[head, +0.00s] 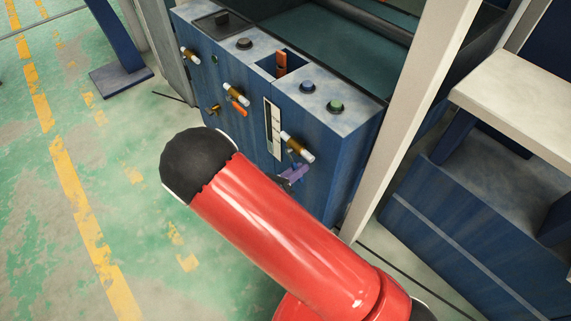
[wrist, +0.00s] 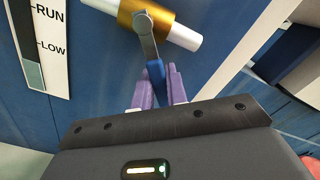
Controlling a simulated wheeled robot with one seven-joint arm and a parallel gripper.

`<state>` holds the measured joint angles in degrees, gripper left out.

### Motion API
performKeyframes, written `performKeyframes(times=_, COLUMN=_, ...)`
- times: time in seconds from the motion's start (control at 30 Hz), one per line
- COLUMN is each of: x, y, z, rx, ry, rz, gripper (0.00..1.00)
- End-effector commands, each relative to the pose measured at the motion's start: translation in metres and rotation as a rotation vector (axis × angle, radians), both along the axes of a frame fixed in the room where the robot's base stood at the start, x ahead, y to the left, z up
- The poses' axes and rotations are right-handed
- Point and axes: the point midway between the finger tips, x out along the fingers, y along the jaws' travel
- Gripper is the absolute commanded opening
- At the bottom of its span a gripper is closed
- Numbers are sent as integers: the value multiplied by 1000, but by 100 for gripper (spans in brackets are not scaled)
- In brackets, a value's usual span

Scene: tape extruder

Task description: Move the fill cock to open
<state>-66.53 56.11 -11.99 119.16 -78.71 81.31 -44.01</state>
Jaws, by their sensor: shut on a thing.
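The fill cock appears to be the valve with a brass body and white pipe ends (head: 297,146) on the blue front panel, right of the level gauge; its brass body also shows in the wrist view (wrist: 146,16). A grey lever (wrist: 146,40) with a blue grip (wrist: 156,76) hangs down from the brass body. My gripper (head: 292,176) has purple fingers, also in the wrist view (wrist: 159,88). They are shut on the blue grip, one on each side.
The level gauge (wrist: 42,45), marked RUN and LOW, is close on the left. Other valves (head: 237,95) (head: 190,55) sit further left on the panel. Buttons (head: 335,105) line the top. A pale post (head: 405,110) stands close on the right.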

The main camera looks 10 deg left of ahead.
Motion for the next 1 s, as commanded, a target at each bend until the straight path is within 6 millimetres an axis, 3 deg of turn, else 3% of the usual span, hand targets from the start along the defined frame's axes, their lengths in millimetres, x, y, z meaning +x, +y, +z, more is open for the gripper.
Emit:
performKeyframes(times=0.4, x=-7, y=-8, z=13, rx=-213, ry=180, rz=3, gripper=0)
performKeyframes(times=0.77, x=-8, y=-9, z=15, rx=-244, ry=208, rz=2, gripper=0)
performKeyframes(times=1.0, x=-12, y=-14, z=28, rx=-432, ry=370, rz=2, gripper=0)
